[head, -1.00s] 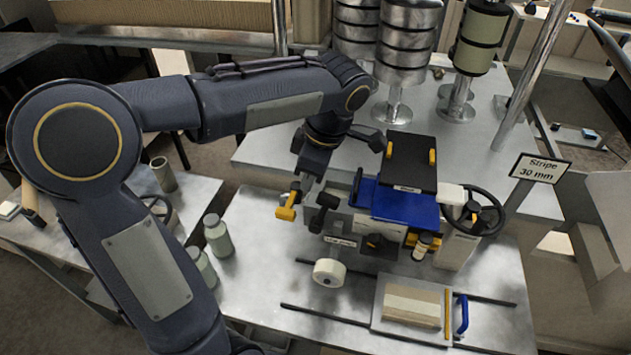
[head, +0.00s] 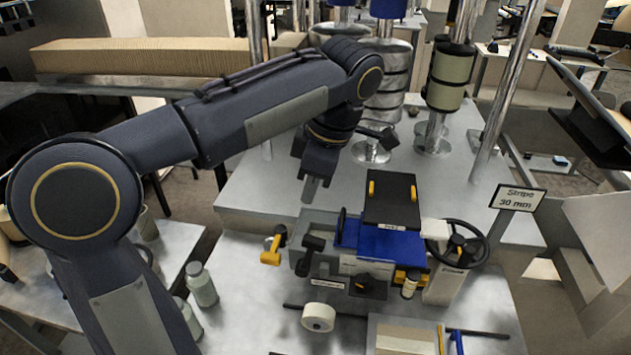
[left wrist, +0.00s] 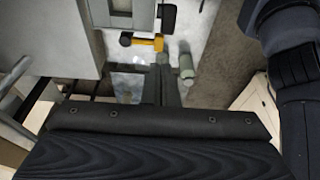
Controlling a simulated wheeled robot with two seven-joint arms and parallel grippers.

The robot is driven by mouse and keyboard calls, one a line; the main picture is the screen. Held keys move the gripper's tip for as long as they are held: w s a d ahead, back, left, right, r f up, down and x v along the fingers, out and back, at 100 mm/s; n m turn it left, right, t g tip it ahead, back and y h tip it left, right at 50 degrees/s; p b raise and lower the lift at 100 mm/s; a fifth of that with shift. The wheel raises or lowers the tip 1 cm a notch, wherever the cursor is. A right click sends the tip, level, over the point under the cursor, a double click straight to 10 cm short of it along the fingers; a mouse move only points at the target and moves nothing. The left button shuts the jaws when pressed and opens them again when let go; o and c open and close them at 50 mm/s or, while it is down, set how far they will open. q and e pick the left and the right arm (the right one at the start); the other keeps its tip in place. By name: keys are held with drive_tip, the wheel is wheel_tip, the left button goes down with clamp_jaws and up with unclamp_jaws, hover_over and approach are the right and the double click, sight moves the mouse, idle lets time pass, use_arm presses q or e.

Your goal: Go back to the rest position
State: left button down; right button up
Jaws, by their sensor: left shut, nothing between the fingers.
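My left gripper (head: 309,190) hangs above and behind the left end of the blue and grey machine (head: 385,240) in the head view. Its fingers are together with nothing between them, and it is clear of the machine. In the left wrist view the closed fingers (left wrist: 164,85) point down over the bench, with the yellow handle (left wrist: 146,42) of the machine near them. My left arm reaches across the left half of the head view. My right gripper is in neither view.
The machine has a black handwheel (head: 458,243). A white roll (head: 318,317) and a tray with a tan block (head: 402,341) lie in front. Bottles (head: 201,285) stand at the left. Metal rollers (head: 386,85) and a "Stripe 30 mm" sign (head: 517,198) stand around it.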

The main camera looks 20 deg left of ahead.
use_arm(q)
drive_tip(key=s+f+m+t+h, duration=0.6)
drive_tip(key=s+f+m, duration=0.8)
drive_tip(key=s+m, duration=0.3)
drive_tip(key=shift+a+m+h, duration=0.3)
drive_tip(key=shift+a+m, duration=0.05)
drive_tip(key=shift+m, duration=0.55)
drive_tip(key=shift+s, duration=0.1)
